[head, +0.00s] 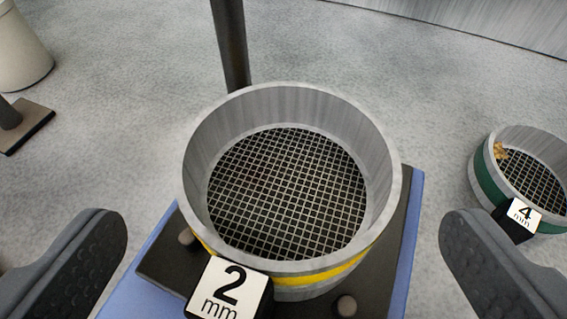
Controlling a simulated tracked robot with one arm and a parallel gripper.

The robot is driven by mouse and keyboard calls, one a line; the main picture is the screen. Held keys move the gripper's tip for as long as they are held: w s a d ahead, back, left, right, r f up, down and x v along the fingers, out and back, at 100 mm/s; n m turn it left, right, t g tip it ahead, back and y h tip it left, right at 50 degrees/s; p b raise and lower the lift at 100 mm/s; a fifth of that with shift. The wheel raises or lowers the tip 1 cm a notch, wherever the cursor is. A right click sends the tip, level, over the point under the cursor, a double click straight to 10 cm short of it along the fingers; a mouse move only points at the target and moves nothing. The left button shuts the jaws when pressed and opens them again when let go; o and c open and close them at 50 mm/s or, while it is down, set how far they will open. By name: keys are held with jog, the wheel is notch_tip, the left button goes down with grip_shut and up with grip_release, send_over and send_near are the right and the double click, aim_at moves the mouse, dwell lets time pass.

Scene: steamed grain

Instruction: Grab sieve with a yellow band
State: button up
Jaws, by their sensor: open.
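The sieve with a yellow band (318,278) is a round grey metal ring with a dark wire mesh floor. It stands upright in the middle of the view, and a white tag reading "2 mm" is on its near side. Its mesh looks empty. My gripper (283,258) is open, with one dark finger on the left of the sieve and one on the right. Both fingers are apart from it, with a gap on each side.
The sieve rests on a dark plate with knobs over a blue base (413,215). A dark post (231,45) rises behind it. A green-banded "4 mm" sieve (487,180) holding some tan bits stands at right. A pale container (20,50) is at upper left. Grey surface between is clear.

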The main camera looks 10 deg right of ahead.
aim_at(287, 207)
jog(key=shift+x, duration=2.9)
jog(key=shift+d, duration=0.1)
jog(key=c, duration=0.7)
